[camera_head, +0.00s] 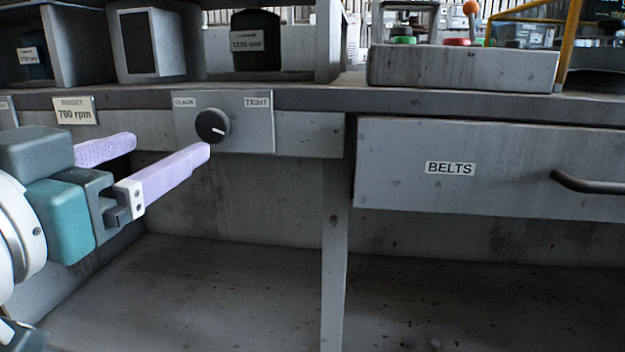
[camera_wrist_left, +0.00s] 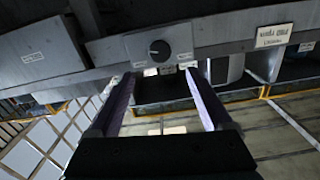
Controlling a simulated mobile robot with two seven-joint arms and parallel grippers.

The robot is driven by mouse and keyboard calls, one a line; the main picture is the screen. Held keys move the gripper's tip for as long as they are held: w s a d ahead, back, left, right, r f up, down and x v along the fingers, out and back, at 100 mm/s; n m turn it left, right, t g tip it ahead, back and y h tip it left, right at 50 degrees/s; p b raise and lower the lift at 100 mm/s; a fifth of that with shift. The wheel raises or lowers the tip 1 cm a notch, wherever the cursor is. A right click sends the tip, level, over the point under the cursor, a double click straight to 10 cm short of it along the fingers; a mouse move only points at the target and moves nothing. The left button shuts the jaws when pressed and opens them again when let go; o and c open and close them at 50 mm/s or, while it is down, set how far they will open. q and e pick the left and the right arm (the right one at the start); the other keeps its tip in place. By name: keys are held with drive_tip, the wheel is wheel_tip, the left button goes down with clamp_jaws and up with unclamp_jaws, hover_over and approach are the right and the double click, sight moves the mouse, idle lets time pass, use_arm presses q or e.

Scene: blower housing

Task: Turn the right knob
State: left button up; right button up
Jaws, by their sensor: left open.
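A round black knob (camera_head: 212,125) with a white pointer line sits on a grey plate (camera_head: 258,137) marked SLACK at left and TIGHT at right. The pointer slants toward the lower right. The knob also shows in the left wrist view (camera_wrist_left: 160,50), beyond the fingertips. My left gripper (camera_head: 170,145) is open, with two lilac fingers. In the head view its nearer fingertip is just below and left of the knob. In the left wrist view the gap between the fingers (camera_wrist_left: 159,76) is empty and lines up with the knob. My right gripper is not in view.
A label reading 780 rpm (camera_head: 76,110) is left of the plate. A BELTS drawer (camera_head: 490,190) with a dark bar handle (camera_head: 590,183) is at right. A grey box with buttons (camera_head: 462,68) stands on the bench above. The shelf space below is open and empty.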

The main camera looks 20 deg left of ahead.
sight(210, 127)
use_arm(q)
drive_tip(key=b+x, duration=0.1)
drive_tip(key=x, duration=0.9)
drive_tip(key=shift+f+b, duration=0.15)
drive_tip(key=shift+b, duration=0.15)
drive_tip(key=shift+s, duration=0.1)
clamp_jaws()
